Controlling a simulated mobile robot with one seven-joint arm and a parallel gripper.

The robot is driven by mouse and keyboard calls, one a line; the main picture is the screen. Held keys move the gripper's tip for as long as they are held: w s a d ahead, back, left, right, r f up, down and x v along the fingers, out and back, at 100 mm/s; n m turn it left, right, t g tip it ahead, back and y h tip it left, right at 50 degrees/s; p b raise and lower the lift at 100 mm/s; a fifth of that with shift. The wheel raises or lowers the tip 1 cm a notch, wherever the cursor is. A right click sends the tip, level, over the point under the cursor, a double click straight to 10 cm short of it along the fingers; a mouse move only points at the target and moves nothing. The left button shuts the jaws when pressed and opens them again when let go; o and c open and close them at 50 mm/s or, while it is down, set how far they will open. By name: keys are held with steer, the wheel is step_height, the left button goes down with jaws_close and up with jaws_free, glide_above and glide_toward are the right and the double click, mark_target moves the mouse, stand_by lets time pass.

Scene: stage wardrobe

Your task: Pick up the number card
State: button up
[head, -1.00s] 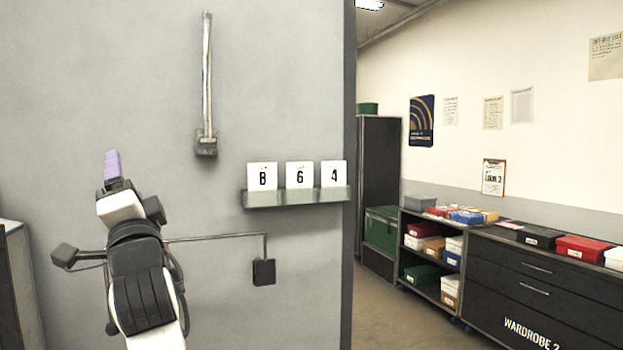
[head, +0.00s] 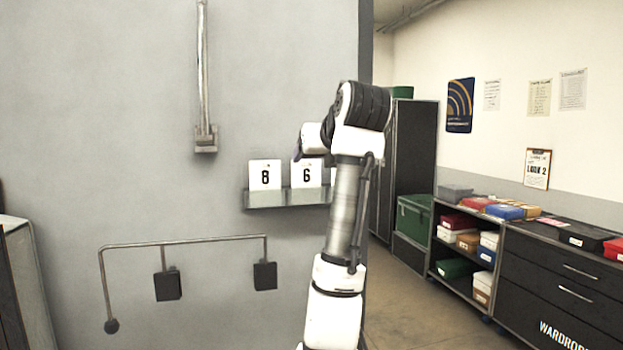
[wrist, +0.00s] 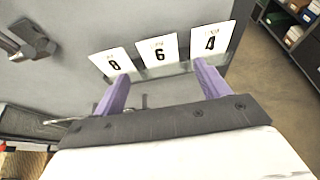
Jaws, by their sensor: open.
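Three white number cards stand in a row on a grey wall ledge (head: 262,199). The 8 card (head: 265,174) and the 6 card (head: 306,173) show in the head view, while the 4 card is mostly hidden behind my arm there. In the wrist view the 8 card (wrist: 113,62), the 6 card (wrist: 160,50) and the 4 card (wrist: 211,40) all show. My gripper (wrist: 162,85) has its two purple fingers spread apart with nothing between them. The fingers point toward the ledge, with the right fingertip just below the 4 card.
A metal bar (head: 203,75) is fixed on the grey wall above the ledge. A bent rail (head: 205,242) with dark blocks hangs lower left. A shelf of boxes (head: 462,240) and a dark drawer unit (head: 560,280) stand right, beyond the wall's edge, with open floor before them.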

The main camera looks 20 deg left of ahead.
mark_target(307, 167)
steer(key=p+x, duration=0.1)
steer(key=x, duration=0.5)
steer(key=shift+a+p, duration=0.1)
steer(key=shift+p, duration=0.3)
steer(key=p+x, duration=0.3)
steer(key=x, duration=0.1)
steer(key=shift+a+r, duration=0.15)
steer(key=shift+r, duration=0.05)
steer(key=shift+w+a+f, duration=0.25)
steer(key=shift+w+f, duration=0.05)
steer(key=shift+w, duration=0.1)
steer(key=c, duration=0.7)
steer(key=shift+r, duration=0.1)
